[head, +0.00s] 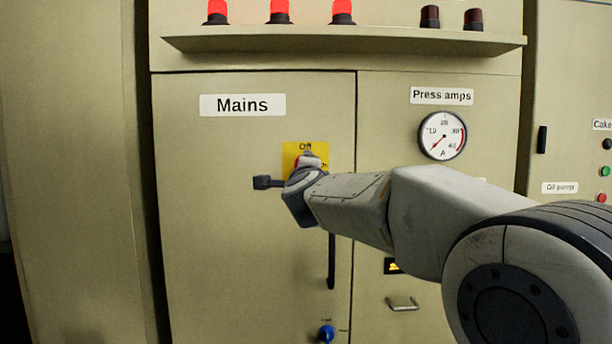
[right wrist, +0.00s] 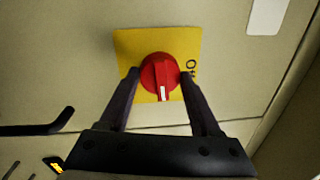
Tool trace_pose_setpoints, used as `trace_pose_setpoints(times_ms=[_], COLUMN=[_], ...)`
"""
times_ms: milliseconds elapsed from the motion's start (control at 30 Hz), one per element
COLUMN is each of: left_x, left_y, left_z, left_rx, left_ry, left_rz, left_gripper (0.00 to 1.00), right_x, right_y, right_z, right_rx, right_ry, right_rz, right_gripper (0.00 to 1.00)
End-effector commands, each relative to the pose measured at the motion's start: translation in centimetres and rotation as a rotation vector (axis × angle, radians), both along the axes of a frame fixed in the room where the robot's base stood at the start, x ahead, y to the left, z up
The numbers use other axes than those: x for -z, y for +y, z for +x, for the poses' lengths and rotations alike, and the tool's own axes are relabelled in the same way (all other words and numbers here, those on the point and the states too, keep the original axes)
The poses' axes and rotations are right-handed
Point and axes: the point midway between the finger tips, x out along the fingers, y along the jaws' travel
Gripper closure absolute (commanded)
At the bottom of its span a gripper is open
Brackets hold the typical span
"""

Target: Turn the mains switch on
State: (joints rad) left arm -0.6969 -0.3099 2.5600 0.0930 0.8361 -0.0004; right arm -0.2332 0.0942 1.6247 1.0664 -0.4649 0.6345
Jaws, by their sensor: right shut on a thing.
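The mains switch is a red round knob (right wrist: 160,73) on a yellow plate (right wrist: 128,42), below the "Mains" label (head: 242,105). In the head view the plate (head: 290,151) shows "Off" at its top, and my gripper hides most of the knob. My right gripper (right wrist: 160,77) is shut on the knob, one finger on each side. The knob's white mark points down in the right wrist view, about a quarter turn from "Off", toward the plate's right side as seen in the head view. My left gripper is not in view.
A vertical black door handle (head: 332,262) is below the switch, and a blue knob (head: 326,333) is lower down. A shelf (head: 340,42) above carries three lit red lamps and two dark ones. The press amps gauge (head: 442,135) is to the right, its needle low.

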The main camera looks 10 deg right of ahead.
Motion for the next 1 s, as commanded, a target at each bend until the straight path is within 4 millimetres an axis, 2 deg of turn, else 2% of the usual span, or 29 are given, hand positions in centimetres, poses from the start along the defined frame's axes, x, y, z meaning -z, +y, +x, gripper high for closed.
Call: trace_pose_setpoints(times_ms=[300, 767, 800, 833, 867, 1000], left_x=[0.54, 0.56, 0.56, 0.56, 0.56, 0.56], left_y=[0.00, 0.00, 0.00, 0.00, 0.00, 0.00], left_z=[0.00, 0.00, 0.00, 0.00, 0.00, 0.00], left_rx=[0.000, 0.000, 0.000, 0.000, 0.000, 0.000], left_ry=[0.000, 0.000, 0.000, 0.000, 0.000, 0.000], left_rz=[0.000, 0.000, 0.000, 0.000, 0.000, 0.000], left_gripper=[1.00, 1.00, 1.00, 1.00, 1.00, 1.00], right_x=[0.02, 0.00, 0.00, 0.00, 0.00, 0.01], right_y=[-0.08, -0.14, -0.14, -0.14, -0.13, -0.09], right_z=[0.02, 0.02, 0.02, 0.02, 0.02, 0.02], right_rx=[0.003, 0.004, 0.005, 0.004, 0.004, 0.003], right_ry=[-0.017, -0.019, -0.018, -0.017, -0.017, -0.017], right_rz=[0.085, 0.098, 0.097, 0.097, 0.096, 0.095], right_gripper=[1.00, 1.00, 0.21, 0.09, 0.06, 0.06])
